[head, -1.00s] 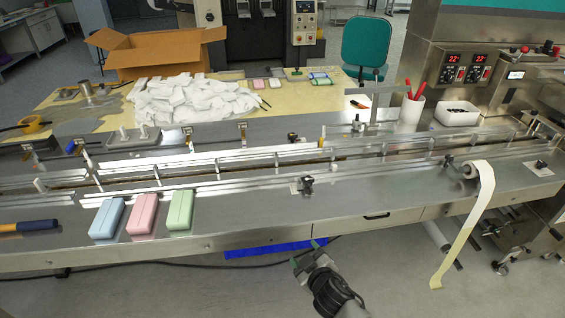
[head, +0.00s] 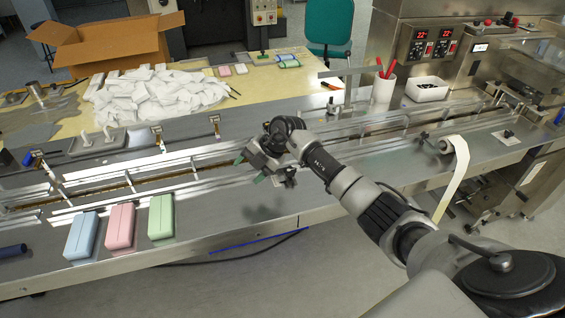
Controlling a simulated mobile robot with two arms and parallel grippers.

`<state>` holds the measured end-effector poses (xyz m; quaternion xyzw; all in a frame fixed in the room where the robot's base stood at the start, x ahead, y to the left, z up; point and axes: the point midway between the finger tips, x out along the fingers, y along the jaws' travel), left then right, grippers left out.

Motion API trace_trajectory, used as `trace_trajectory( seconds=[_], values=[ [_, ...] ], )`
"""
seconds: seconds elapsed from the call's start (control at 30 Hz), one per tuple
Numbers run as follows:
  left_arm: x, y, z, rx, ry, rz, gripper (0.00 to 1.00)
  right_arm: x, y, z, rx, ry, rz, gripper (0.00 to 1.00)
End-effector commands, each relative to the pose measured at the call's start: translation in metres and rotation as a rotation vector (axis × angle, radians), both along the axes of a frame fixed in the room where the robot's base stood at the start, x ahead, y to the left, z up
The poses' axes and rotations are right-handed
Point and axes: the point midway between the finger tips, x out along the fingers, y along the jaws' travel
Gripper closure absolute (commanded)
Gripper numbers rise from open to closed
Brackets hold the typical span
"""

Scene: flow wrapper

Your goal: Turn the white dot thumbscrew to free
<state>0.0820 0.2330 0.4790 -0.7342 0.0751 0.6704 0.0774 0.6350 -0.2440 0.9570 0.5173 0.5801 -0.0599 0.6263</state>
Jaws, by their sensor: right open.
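My right gripper (head: 249,168) is open and empty, its green-tipped fingers over the front part of the steel conveyor table, just left of a small dark clamp with a knob (head: 289,180). That clamp is partly hidden behind my gripper and wrist. Another dark knob (head: 424,137) sits by the front guide rail to the right, and one more on a pale plate (head: 507,135) is at the table's right end. The knobs are too small to tell which bears a white dot. My left gripper is not in view.
Blue (head: 82,236), pink (head: 120,227) and green (head: 161,217) packs lie at the front left edge. Guide rails (head: 200,168) run along the conveyor. A tape roll (head: 455,150) hangs a strip over the front edge. A white cup (head: 382,93) stands behind.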

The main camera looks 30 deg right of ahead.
Motion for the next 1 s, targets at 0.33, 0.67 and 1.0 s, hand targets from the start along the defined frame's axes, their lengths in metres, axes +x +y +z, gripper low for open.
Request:
trace_trajectory(
  seconds=[0.33,0.67,1.0],
  values=[
    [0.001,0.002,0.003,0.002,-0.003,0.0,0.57,-0.015,-0.134,0.053,-0.498,0.41,-0.264,0.35],
    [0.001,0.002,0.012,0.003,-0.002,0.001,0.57,-0.018,-0.138,0.016,-0.513,0.433,-0.276,0.35],
    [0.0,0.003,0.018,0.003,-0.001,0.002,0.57,-0.018,-0.138,-0.041,-0.512,0.428,-0.276,0.35]
  ],
)
